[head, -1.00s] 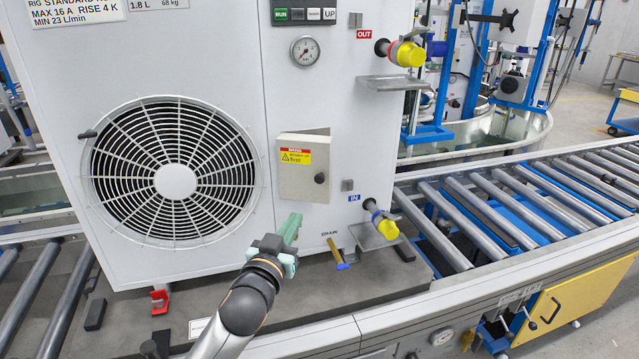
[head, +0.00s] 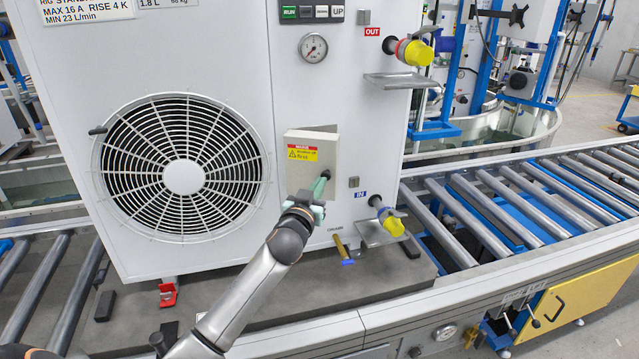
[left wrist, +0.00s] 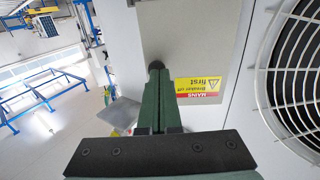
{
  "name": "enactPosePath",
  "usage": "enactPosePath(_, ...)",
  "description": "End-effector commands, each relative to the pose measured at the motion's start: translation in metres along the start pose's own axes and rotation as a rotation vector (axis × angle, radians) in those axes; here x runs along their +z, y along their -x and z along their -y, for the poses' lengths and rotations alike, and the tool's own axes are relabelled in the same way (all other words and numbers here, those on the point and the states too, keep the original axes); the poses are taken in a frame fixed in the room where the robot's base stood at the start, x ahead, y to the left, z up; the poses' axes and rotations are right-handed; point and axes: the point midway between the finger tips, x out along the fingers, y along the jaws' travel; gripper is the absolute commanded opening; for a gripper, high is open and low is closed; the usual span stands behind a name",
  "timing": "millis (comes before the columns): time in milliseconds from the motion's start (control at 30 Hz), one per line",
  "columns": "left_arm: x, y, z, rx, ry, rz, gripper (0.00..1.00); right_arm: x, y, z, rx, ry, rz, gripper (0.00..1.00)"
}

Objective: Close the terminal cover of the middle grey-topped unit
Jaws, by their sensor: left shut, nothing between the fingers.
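The terminal cover (head: 328,150) is a small beige-grey panel with a red and yellow warning label and a dark knob, low on the front of the large light-grey unit (head: 230,60). It appears to stand a little off the unit's face; how far open it is, I cannot tell. The unit's top is out of view. My left gripper (head: 321,183) is shut and empty, its green fingertips at the knob on the cover's lower right. In the left wrist view, the shut fingers (left wrist: 157,85) point at the knob in front of the cover (left wrist: 190,38); contact is unclear. My right gripper is not in view.
A fan grille (head: 183,178) lies left of the cover. A yellow-capped IN port (head: 388,218) above a small metal shelf (head: 380,234) sticks out at lower right. A drain valve (head: 343,249) is below. A roller conveyor (head: 500,205) runs to the right.

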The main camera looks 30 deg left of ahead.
Motion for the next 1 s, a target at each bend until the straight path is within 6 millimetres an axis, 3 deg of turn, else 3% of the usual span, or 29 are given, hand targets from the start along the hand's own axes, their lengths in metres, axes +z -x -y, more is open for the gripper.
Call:
enactPosePath(633,0.002,-0.008,-0.002,-0.012,0.003,0.0,0.0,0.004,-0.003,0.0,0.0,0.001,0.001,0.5)
enactPosePath(1000,0.009,-0.028,-0.018,-0.176,0.01,-0.001,0.0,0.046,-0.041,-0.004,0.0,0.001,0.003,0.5)
